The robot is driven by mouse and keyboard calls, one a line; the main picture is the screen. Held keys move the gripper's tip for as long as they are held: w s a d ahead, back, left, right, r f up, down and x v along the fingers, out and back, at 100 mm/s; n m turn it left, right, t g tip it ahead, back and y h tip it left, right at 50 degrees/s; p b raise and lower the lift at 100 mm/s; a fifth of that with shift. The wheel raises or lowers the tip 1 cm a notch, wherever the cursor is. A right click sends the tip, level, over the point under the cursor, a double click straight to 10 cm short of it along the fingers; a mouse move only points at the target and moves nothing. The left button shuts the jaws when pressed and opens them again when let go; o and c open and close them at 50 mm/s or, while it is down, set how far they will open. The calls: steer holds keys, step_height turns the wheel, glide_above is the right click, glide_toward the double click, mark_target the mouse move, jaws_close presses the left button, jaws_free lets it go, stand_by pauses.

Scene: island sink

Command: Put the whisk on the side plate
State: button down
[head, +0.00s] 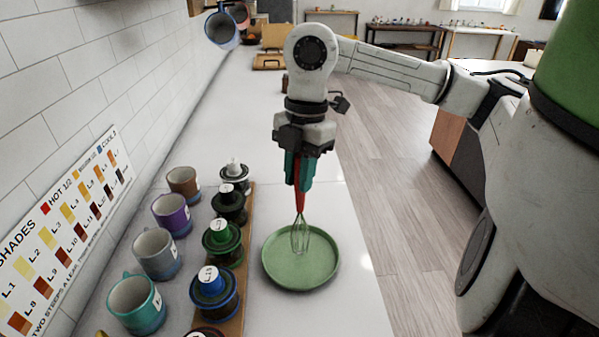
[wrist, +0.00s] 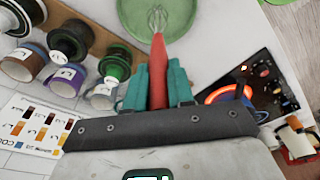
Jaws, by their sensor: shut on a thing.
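The whisk (head: 300,233) has a red handle and a wire head. It hangs upright from my gripper (head: 300,176), wire end down, over the green side plate (head: 285,279). My gripper has teal fingers and is shut on the red handle. In the wrist view the red handle of the whisk (wrist: 158,75) lies between the teal fingers of my gripper (wrist: 158,82), and its wires show against the side plate (wrist: 130,22). I cannot tell for sure whether the wires touch the plate. The plate lies flat on the white counter and holds nothing else.
Left of the plate, a wooden board (head: 236,300) carries several lidded jars. Several mugs, such as a purple one (head: 171,214), stand beyond it near the tiled wall. A colour chart (head: 62,235) leans there. The counter's right edge (head: 372,265) is close to the plate.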

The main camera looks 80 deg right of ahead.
steer(key=shift+f, duration=0.5)
steer(key=shift+f, duration=0.2)
steer(key=c, duration=1)
jaws_free()
steer(key=shift+r, duration=0.15)
steer(key=shift+r, duration=0.2)
steer(key=r, duration=0.4)
steer(key=d+r+b, duration=0.1)
steer(key=r, duration=0.2)
steer(key=r+b, duration=0.1)
steer(key=r, duration=0.3)
steer(key=shift+s+d+r, duration=0.3)
steer(key=shift+s+r, duration=0.05)
